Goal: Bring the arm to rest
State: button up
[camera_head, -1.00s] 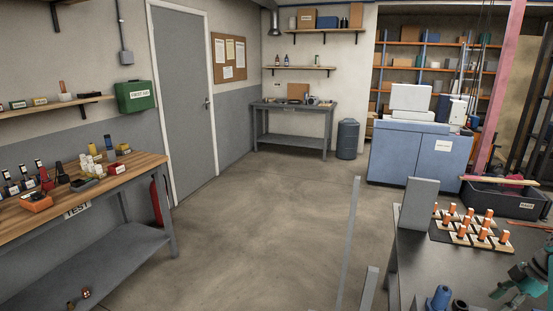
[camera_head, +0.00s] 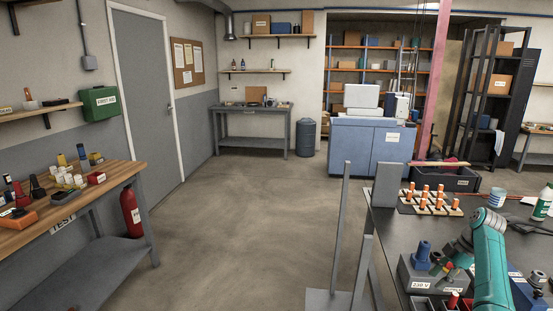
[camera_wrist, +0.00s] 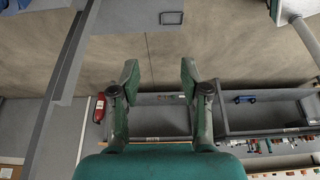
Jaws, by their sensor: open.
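My gripper (camera_wrist: 160,78) shows in the wrist view with its two green fingers spread wide apart. Nothing is between them, only the grey-brown floor and grey metal surfaces farther off. In the head view my teal arm (camera_head: 490,262) stands at the lower right, in front of the dark worktable (camera_head: 383,228). The gripper's fingers cannot be made out in that view.
The worktable carries a block of orange-topped pieces (camera_head: 433,198), a grey box labelled 230 V (camera_head: 418,280) and a green-and-white bottle (camera_head: 542,203). A wooden bench (camera_head: 95,188) stands at the left, with a red extinguisher (camera_head: 132,212) beside it.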

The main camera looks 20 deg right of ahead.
jog(key=w+a+f+m+t+h, duration=0.1)
jog(key=a+f+m, duration=0.1)
jog(key=a+f, duration=0.8)
jog(key=w+a+f+m+t+h, duration=0.1)
jog(key=w+a+f+m, duration=0.1)
jog(key=a+f, duration=0.75)
jog(key=s+a+f+m+t+h, duration=0.1)
jog(key=s+a+f+m+h, duration=0.1)
jog(key=s+a+f, duration=0.55)
jog(key=s+a+f+m+t+h, duration=0.1)
jog(key=s+a+f, duration=0.3)
jog(key=a, duration=0.6)
jog(key=s+a+r+m+t, duration=0.1)
jog(key=s+a+r+t, duration=0.1)
jog(key=s+a+r, duration=0.35)
jog(key=s+a+r+m+t, duration=0.2)
jog(key=s+a, duration=0.5)
jog(key=s, duration=0.3)
jog(key=s+a+r+t, duration=0.1)
jog(key=s+a+r, duration=0.1)
jog(key=s+r, duration=0.2)
jog(key=s+a+r+m+t, duration=0.1)
jog(key=s+r, duration=0.4)
jog(key=r, duration=0.6)
jog(key=s+a+r+t+y, duration=0.1)
jog(key=s+r, duration=0.3)
jog(key=r, duration=0.4)
jog(key=shift+s+a+m+t, duration=0.3)
jog(key=shift+a+t, duration=0.5)
